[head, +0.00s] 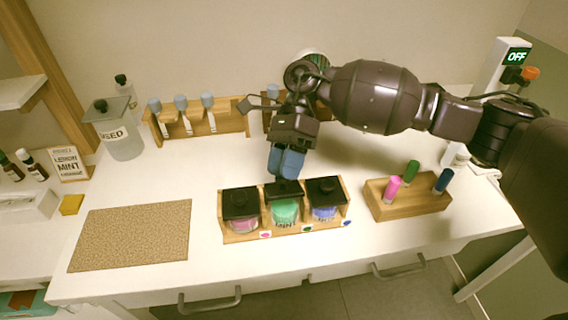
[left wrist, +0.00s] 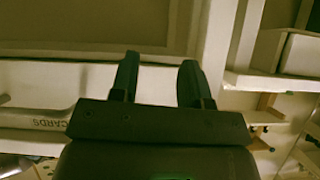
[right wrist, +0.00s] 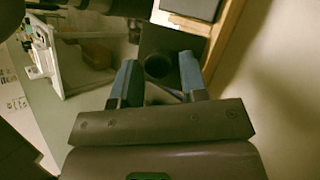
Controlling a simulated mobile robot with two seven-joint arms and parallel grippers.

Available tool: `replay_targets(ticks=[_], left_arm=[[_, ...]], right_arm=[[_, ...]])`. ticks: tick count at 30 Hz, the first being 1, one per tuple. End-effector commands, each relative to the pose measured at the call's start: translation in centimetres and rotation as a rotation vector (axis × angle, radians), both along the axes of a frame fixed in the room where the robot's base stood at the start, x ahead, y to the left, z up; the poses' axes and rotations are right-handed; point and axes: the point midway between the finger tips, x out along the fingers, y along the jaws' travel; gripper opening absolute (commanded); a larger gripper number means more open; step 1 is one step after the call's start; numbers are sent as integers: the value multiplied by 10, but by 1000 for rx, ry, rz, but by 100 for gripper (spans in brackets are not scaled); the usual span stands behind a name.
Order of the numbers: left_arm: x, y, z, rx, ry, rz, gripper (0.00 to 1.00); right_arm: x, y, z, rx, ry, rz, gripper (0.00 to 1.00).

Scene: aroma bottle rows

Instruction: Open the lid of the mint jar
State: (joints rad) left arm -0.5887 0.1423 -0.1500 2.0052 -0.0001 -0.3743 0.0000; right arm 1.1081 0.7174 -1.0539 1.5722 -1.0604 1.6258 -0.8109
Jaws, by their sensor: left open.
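The mint jar (head: 285,211), with green contents and a black lid (head: 283,188), stands in the middle slot of a wooden rack (head: 256,237). The lid sits on the jar. My right gripper (head: 286,175) points down just above and behind this lid, its blue fingers hiding part of it. In the right wrist view the right gripper (right wrist: 158,72) has its fingers apart, with a dark round knob (right wrist: 158,66) between them; I cannot tell whether they touch it. My left gripper (left wrist: 155,78) is open and empty in the left wrist view, and outside the head view.
Pink (head: 241,209) and blue (head: 324,199) jars with black lids flank the mint jar closely. A wooden block (head: 408,205) with colored bottles is right, a cork mat (head: 132,236) left. A rack of droppers (head: 196,128) stands behind.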

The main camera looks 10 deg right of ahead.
Motion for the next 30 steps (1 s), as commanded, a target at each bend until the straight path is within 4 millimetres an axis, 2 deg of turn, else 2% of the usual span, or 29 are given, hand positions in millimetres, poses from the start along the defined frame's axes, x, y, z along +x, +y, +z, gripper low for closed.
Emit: replay_targets(ticks=[1,3,14,22,30], left_arm=[[0,0,-1,0,2,0,43],[-1,0,-2,0,3,0,43],[-10,2,-9,1,23,4,43],[-12,2,-16,2,33,4,43],[0,-1,-14,2,11,-5,43]], right_arm=[[0,0,0,0,0,0,48],[0,0,0,0,0,0,56],[4,-2,3,1,-1,0,56],[32,-16,29,1,0,-1,56],[60,-32,59,0,1,-1,56]])
